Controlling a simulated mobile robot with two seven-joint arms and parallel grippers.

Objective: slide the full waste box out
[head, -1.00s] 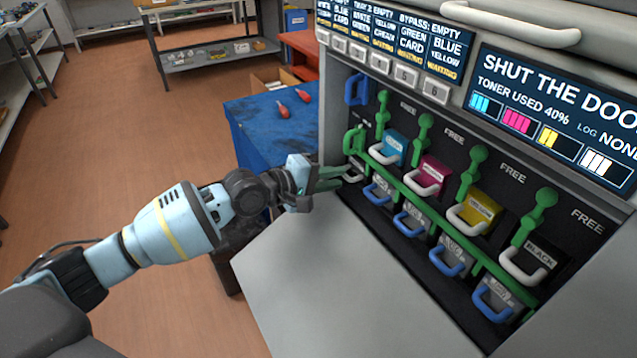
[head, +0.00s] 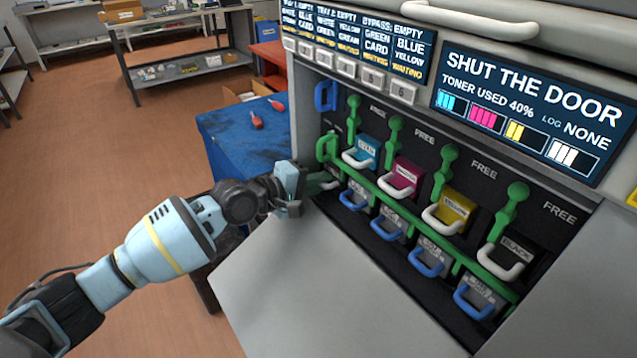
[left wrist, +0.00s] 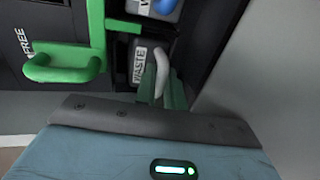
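The waste box (left wrist: 152,50), a dark box with a WASTE label and a white handle (left wrist: 162,72), shows in the left wrist view. It sits in the printer's lower left bay and is mostly hidden in the head view. My left gripper (head: 318,184) is at that bay. In the left wrist view its green fingers (left wrist: 163,95) stand close on either side of the white handle and look shut on it. My right gripper is in neither view.
A green loop handle (head: 327,148) and a green rail (head: 400,196) are close to the gripper. Coloured toner cartridges and blue-handled boxes (head: 386,228) fill the bays to the right. The open grey door (head: 320,280) lies below. A blue cabinet (head: 235,140) stands beyond.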

